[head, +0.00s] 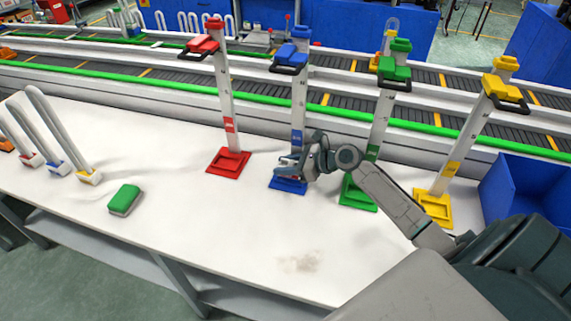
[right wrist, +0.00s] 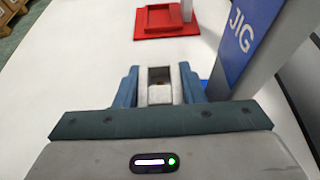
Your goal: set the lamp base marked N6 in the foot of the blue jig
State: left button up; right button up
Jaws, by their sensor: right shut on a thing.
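The blue jig stands upright on the white table, with its blue foot (head: 288,186) at the bottom and a blue clamp (head: 290,55) at the top. My right gripper (head: 291,164) is at the jig's post, just above the foot. In the right wrist view, my right gripper (right wrist: 160,76) is shut on a small pale block, the lamp base (right wrist: 160,95). The N6 mark cannot be read. The jig's post with its JIG label (right wrist: 241,38) stands close to the right of the fingers. The gripper partly hides the foot. My left gripper is not in view.
Red (head: 228,162), green (head: 357,194) and yellow (head: 433,208) jig feet stand on either side. A green-topped block (head: 125,199) lies at left, near several U-shaped lamps (head: 64,135). A blue bin (head: 525,192) is at right. The table's front middle is clear.

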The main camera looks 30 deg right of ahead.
jog(key=shift+f, duration=0.9)
dwell(0.8)
jog(key=o, duration=1.1)
jog(key=shift+r, duration=0.1)
